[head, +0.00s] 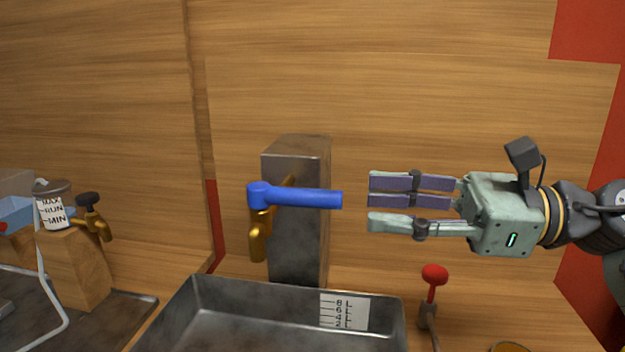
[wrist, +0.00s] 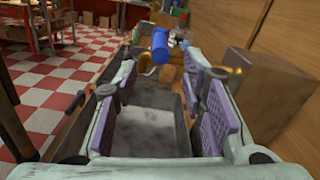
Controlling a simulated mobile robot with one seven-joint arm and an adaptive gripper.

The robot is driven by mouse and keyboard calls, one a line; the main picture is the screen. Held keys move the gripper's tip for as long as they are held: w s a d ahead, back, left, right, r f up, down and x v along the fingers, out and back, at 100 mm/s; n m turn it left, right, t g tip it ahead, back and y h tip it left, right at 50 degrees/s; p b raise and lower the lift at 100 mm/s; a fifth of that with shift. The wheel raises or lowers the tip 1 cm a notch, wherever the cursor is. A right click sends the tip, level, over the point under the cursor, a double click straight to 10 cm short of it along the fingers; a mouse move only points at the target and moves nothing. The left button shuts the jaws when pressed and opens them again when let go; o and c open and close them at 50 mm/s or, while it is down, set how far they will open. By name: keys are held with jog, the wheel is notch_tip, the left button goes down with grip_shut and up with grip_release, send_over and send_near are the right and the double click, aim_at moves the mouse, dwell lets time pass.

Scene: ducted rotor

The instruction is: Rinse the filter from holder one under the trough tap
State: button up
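The trough (head: 300,325) is a grey metal basin with a white litre scale on its back wall. Its tap has a grey block (head: 300,225), a brass spout (head: 258,240) and a long blue lever (head: 310,198) pointing right. My gripper (head: 369,201) is level with the lever, its fingertips a little right of the lever's end in the head view. In the wrist view its fingers are spread wide with nothing between them, and the blue lever (wrist: 160,46) shows ahead between the fingertips. I see no filter and cannot identify holder one.
A red-knobbed lever (head: 435,275) stands right of the trough, below my gripper. At left, a MAX/RUN/MIN cup (head: 52,210) and a second brass tap (head: 95,222) sit at a wooden block (head: 75,270). A wooden wall (head: 430,100) closes the back.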

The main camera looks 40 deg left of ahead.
aim_at(305, 189)
jog(key=p+x, duration=0.3)
jog(key=x, duration=0.6)
jog(key=shift+s+a+r, duration=0.15)
jog(key=shift+s+a, duration=0.05)
jog(key=shift+a, duration=0.1)
jog(key=shift+s+a, duration=0.25)
jog(key=shift+a, duration=0.3)
jog(key=shift+c, duration=0.4)
grip_shut()
